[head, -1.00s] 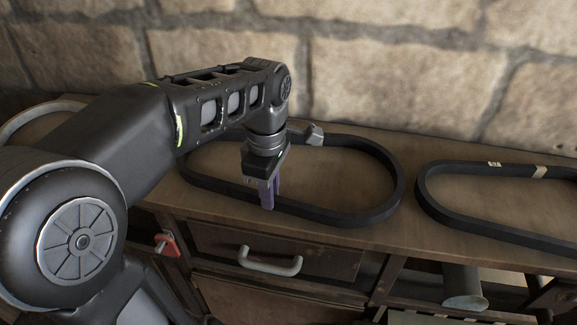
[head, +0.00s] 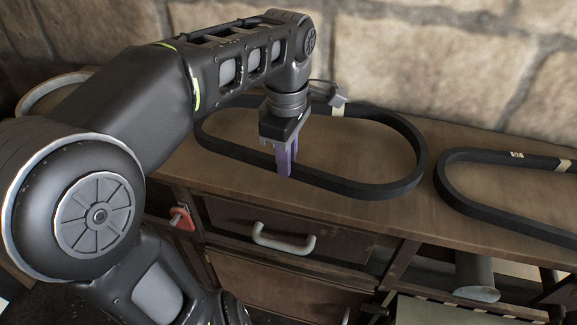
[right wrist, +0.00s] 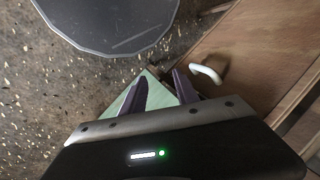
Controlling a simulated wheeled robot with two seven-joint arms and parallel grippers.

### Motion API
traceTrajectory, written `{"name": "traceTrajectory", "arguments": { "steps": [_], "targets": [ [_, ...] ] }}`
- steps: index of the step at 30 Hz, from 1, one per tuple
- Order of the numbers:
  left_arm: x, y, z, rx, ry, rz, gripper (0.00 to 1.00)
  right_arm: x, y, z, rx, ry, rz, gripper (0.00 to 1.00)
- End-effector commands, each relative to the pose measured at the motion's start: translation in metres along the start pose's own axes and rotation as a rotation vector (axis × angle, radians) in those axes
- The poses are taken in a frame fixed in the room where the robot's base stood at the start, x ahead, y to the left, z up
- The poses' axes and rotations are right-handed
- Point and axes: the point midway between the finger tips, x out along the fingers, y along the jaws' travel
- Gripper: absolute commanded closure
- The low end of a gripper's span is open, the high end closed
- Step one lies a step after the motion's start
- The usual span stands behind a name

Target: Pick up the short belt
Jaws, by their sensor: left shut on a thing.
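Two black belts lie on the wooden bench top in the head view. The left belt (head: 352,190) is a full oval loop. The right belt (head: 500,219) is cut off by the picture edge; I cannot compare their full lengths. My left gripper (head: 286,165) points down at the front run of the left belt. Its purple fingers are shut on that run, and they hide a short piece of the belt. My right gripper (right wrist: 160,84) shows in the right wrist view, its purple fingers apart with nothing visible between them.
A small grey object (head: 325,93) is at the left belt's back run. Below the bench top are a drawer handle (head: 283,240), a red part (head: 181,218) and a grey cylinder (head: 474,278). A stone wall stands behind.

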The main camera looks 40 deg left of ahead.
Motion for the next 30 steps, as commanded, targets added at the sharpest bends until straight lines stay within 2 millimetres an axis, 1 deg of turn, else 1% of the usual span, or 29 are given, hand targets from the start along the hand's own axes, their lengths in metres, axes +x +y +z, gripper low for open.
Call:
{"name": "traceTrajectory", "arguments": {
  "steps": [1, 2, 3, 4, 6, 10, 14, 30],
  "targets": [
    [-0.010, 0.002, 0.001, 0.002, 0.000, 0.007, 1.00, 0.002, 0.001, 0.000, 0.000, 0.000, -0.001, 0.64],
    [-0.016, 0.002, 0.001, 0.002, 0.000, 0.007, 1.00, 0.003, 0.001, 0.000, 0.000, 0.001, -0.001, 0.64],
    [-0.030, 0.001, 0.001, 0.001, 0.000, 0.004, 1.00, -0.007, -0.002, 0.000, 0.000, 0.000, 0.000, 0.64],
    [-0.038, 0.000, 0.000, 0.001, 0.000, 0.002, 1.00, -0.016, -0.005, 0.001, 0.002, -0.002, 0.002, 0.64],
    [-0.049, 0.000, 0.000, 0.001, 0.000, 0.001, 1.00, -0.026, -0.008, 0.001, 0.003, -0.005, 0.005, 0.64],
    [-0.064, 0.000, -0.001, -0.003, 0.003, 0.000, 1.00, -0.039, -0.010, 0.002, 0.007, -0.012, 0.011, 0.64],
    [-0.069, 0.000, 0.000, 0.000, 0.002, 0.000, 1.00, -0.043, -0.010, 0.003, 0.008, -0.016, 0.014, 0.64],
    [-0.068, 0.000, 0.000, 0.001, 0.001, 0.000, 1.00, -0.042, -0.009, 0.002, 0.009, -0.016, 0.015, 0.64]
  ]
}}
